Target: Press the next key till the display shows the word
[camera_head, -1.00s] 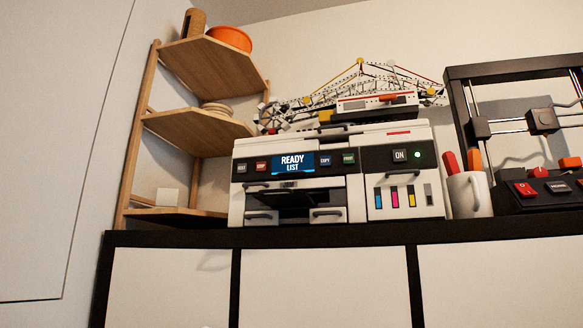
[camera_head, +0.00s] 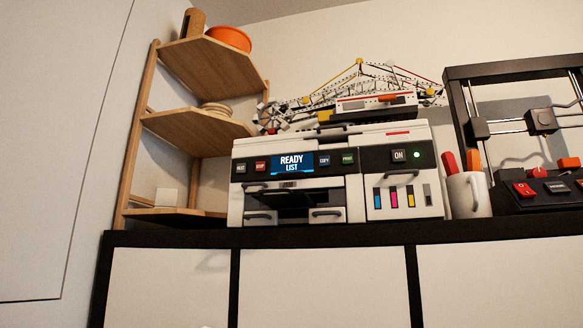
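The white and black printer (camera_head: 335,212) stands on the cabinet in the middle of the view. Its blue display (camera_head: 292,163) reads "READY" with "LIST" below. Left of the display is a dark key (camera_head: 241,167), whose tiny label seems to read "NEXT". A red key (camera_head: 261,166) sits between it and the display. Right of the display are a dark blue key (camera_head: 323,159) and a green key (camera_head: 347,158). Neither of my grippers is in view.
An ON key (camera_head: 399,155) and a lit green lamp (camera_head: 416,154) are at the printer's right. A corner shelf (camera_head: 195,128) stands left. A mug (camera_head: 470,196) with pens and a black-framed machine (camera_head: 540,190) stand right. A crane model (camera_head: 362,80) is on top.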

